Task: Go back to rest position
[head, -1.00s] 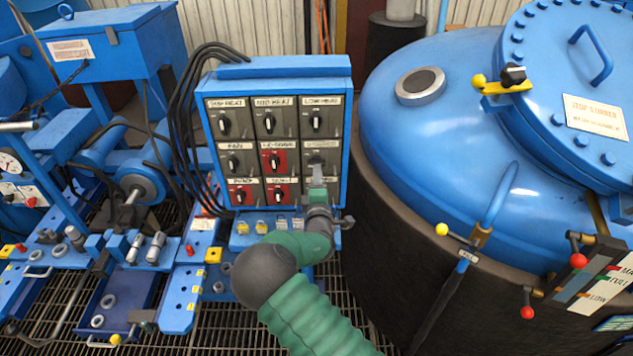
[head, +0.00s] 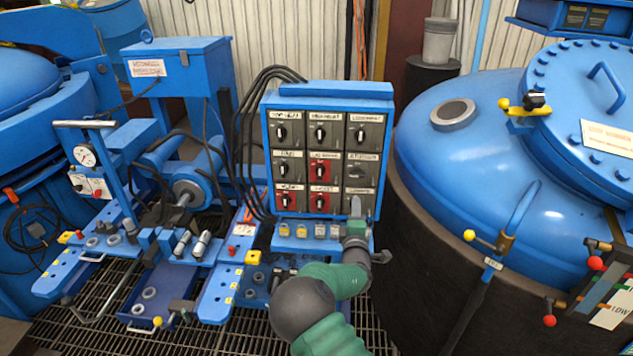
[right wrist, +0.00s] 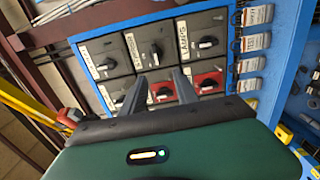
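The blue control panel (head: 325,97) stands in the middle of the head view, with rows of black rotary knobs on grey and red plates. My right gripper (head: 355,208) is in front of its lower right corner and hides part of that corner. In the right wrist view, the two fingers of my right gripper (right wrist: 158,80) point toward the panel's switches. They are apart with nothing between them. I cannot tell the exact gap to the panel, but no knob is held. My left gripper is not in view.
A large blue furnace lid (head: 480,130) on a dark round body stands close to the right. A blue workbench (head: 185,275) with a gauge, fittings and rings is at the left. Black cables (head: 250,120) run beside the panel. Grating covers the floor.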

